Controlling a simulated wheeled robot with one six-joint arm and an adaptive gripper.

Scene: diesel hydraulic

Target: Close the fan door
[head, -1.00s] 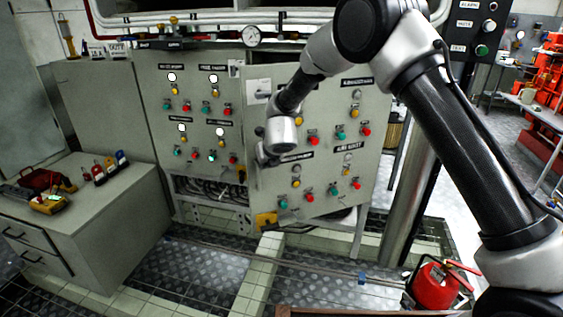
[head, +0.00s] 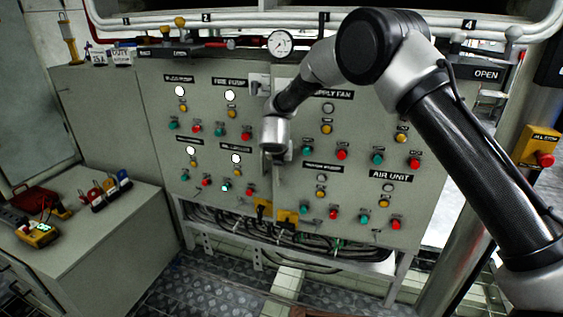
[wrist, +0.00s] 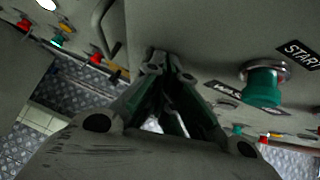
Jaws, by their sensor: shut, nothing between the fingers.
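The fan door (head: 350,135) is the right-hand grey panel of the cabinet, labelled "SUPPLY FAN", with rows of coloured buttons and lamps. Its left edge stands nearly in line with the left panel (head: 205,140); whether a small gap remains at the seam I cannot tell. My gripper (head: 275,155) is in front of the seam, by the door's left edge, its fingers partly hidden by the wrist. In the wrist view its shut, empty fingertips (wrist: 167,65) are at or very near a grey panel face, beside a green START button (wrist: 264,84); contact is unclear.
Cables (head: 300,244) run below the panels, above a metal-plate floor. A low grey cabinet (head: 80,235) with a yellow meter (head: 40,234) stands at the left. A pressure gauge (head: 281,43) sits above the panels. A yellow stop-button box (head: 538,147) is at the right.

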